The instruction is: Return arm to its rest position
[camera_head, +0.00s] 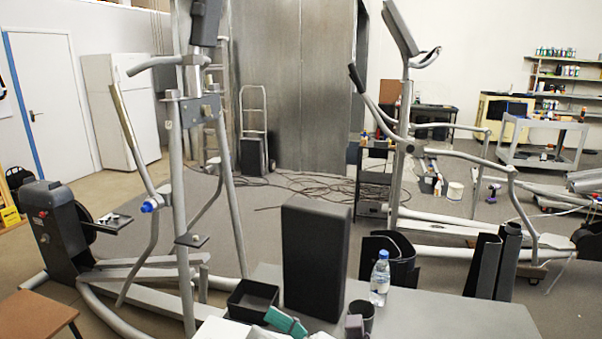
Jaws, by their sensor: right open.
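I see no clear part of my left or right gripper or arm in the head view. The grey workbench (450,315) is at the bottom, in front of me. A tall black box-shaped block (315,258) stands upright on it. A clear water bottle (380,278) with a blue cap stands to the right of the block. A dark cup (361,314) and a small grey item (354,327) are near the front edge. A black open tray (252,300) and a teal item (286,322) are to the left.
A grey elliptical frame (184,180) stands at left, a second elliptical (398,150) behind at right. Dark curved panels (495,263) stand at the bench's right, with another dark curved piece (403,262) behind the bottle. Cables (300,185) lie on the floor. A brown stool (35,318) is at lower left.

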